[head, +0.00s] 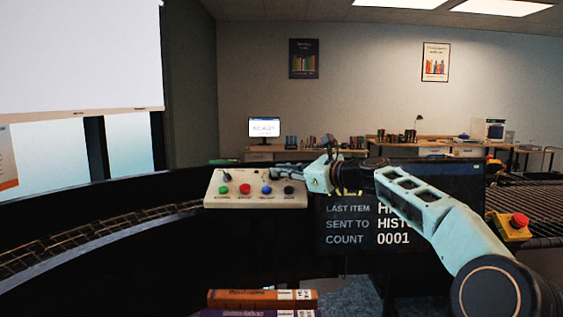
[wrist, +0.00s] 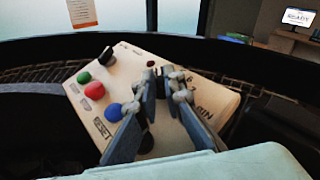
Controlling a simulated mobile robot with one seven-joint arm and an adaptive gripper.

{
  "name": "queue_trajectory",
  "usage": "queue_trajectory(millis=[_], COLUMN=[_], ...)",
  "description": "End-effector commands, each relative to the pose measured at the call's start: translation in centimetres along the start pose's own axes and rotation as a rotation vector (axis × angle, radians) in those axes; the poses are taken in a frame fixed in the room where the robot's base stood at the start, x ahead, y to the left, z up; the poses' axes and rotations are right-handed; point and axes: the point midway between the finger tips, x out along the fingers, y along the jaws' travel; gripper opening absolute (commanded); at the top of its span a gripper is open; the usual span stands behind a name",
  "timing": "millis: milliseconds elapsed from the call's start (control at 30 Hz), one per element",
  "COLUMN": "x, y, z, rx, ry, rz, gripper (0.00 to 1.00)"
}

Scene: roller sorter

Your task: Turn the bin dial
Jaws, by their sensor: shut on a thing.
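A cream control panel (head: 256,202) stands ahead; it also shows tilted in the wrist view (wrist: 185,143). The bin dial (wrist: 161,84) is near the panel's upper right, with numbers and the word BIN printed beside it. My gripper (head: 277,172) reaches in from the right over the panel. In the wrist view its two fingers (wrist: 166,90) are shut around the dial, one on each side. They hide most of the dial, so its pointer setting cannot be read.
Green (wrist: 83,77), red (wrist: 94,90) and blue (wrist: 113,112) buttons, a black knob (head: 289,190) and a black lever (head: 226,176) share the panel. A dark display (head: 345,240) reads COUNT 0001. A red stop button (head: 519,219) is at right. Books (head: 262,299) lie in front.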

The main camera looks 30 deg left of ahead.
Motion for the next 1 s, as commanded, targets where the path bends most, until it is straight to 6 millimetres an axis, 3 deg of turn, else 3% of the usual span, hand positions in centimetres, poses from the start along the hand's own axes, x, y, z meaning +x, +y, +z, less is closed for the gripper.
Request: queue_trajectory(millis=[600, 633, 800, 1000], x=[0.07, 0.07, 0.06, 0.04], y=[0.03, 0.03, 0.01, -0.02], z=[-0.31, -0.31, -0.25, -0.16], rx=[-0.008, -0.008, -0.007, -0.007], ry=[0.004, 0.004, 0.003, 0.002], rz=[0.022, 0.022, 0.021, 0.021], gripper=[0.00, 0.10, 0.26, 0.26])
